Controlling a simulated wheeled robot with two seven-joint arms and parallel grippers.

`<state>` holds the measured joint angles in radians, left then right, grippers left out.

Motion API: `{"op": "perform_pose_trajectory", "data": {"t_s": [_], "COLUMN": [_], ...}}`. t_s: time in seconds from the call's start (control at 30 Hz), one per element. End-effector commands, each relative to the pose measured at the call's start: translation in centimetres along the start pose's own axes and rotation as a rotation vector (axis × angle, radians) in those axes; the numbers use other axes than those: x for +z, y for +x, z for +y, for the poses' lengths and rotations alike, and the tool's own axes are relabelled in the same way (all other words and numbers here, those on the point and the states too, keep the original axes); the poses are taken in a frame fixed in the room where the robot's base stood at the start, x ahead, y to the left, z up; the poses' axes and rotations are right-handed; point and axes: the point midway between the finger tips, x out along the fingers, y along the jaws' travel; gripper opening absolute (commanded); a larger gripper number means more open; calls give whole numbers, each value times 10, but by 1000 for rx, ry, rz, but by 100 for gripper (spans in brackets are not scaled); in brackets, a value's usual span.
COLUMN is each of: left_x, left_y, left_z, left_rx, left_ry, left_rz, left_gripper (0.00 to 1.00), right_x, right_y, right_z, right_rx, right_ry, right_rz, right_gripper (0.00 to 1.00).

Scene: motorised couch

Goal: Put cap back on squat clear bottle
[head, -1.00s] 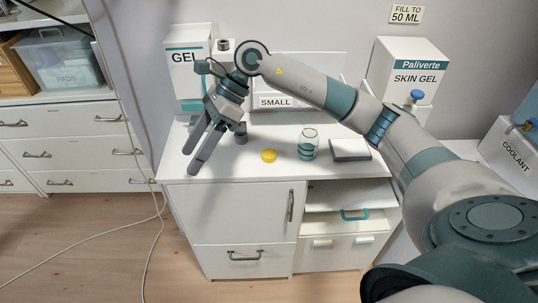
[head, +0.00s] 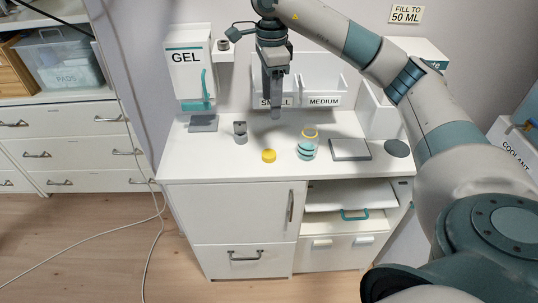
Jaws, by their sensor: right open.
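The squat clear bottle (head: 307,150) stands upright on the white counter, with teal in its body and a yellow ring around its open top. A yellow cap (head: 269,156) lies on the counter just left of the bottle, apart from it. My right gripper (head: 275,114) points down behind the cap and to the left of the bottle, above the counter's back part. Its fingers are seen nearly edge-on, one covering the other; it is open and holds nothing. My left gripper is not in view.
A grey flat plate (head: 350,149) lies right of the bottle. The gel dispenser (head: 190,70) and the labelled bins (head: 325,88) are at the back. The counter's front left is clear.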

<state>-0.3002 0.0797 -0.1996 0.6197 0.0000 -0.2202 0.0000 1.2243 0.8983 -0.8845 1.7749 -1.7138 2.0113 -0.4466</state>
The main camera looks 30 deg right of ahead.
Motion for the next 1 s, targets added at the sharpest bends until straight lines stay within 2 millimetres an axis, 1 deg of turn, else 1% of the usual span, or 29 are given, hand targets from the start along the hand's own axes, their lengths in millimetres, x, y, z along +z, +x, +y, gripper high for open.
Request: {"op": "perform_pose_trajectory", "data": {"t_s": [0.23, 0.43, 0.6, 0.63, 0.9, 1.0], "left_x": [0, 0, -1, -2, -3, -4], "left_y": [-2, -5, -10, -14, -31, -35], "left_z": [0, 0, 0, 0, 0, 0], "left_rx": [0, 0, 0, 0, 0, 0], "left_ry": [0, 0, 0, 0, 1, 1], "left_rz": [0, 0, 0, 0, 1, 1], "left_gripper": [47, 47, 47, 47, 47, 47], "right_x": [1, 1, 1, 1, 1, 1], "right_y": [9, 29, 51, 55, 99, 112], "right_z": [0, 1, 2, 1, 2, 1], "right_rx": [2, 4, 5, 5, 5, 4], "right_ry": [-1, 0, -1, 0, 0, 0], "right_rz": [0, -1, 0, 0, 0, 0], "right_gripper": [58, 58, 58, 58, 58, 58]}}
